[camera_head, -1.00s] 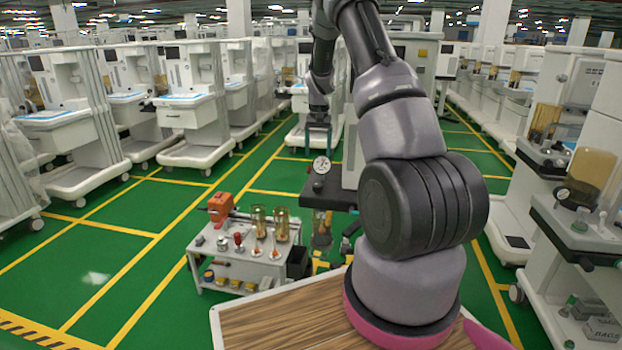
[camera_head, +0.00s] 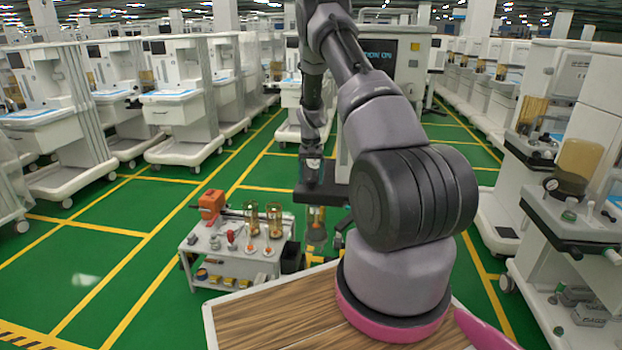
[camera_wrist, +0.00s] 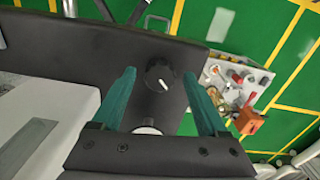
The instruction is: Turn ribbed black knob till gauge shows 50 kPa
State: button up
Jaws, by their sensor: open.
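The black knob (camera_wrist: 160,76), round with a white mark on its face, stands on a dark panel (camera_wrist: 60,28) of a cart. My gripper (camera_wrist: 161,73) is open, with its two green fingers on either side of the knob in the wrist view; a gap shows on both sides and I cannot tell their height over it. A pale round part, perhaps the gauge (camera_wrist: 148,131), is mostly hidden by my gripper, and its reading cannot be seen. In the head view, my gripper (camera_head: 314,158) hangs over the dark panel and hides the knob.
A small grey trolley (camera_head: 207,252) with an orange device (camera_head: 211,203) and several amber glass vessels stands left of the panel. White carts line both sides. A wood-topped surface (camera_head: 265,318) lies in front. Green floor is free at the left.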

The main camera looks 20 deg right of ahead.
aim_at(311, 180)
jog(key=shift+c, duration=0.3)
grip_shut()
jog(key=shift+m, duration=0.7)
jog(key=shift+o, duration=0.3)
grip_release()
jog(key=shift+r, duration=0.1)
notch_tip(311, 180, up, 11)
jog(key=shift+f, duration=0.2)
jog(key=shift+r, duration=0.1)
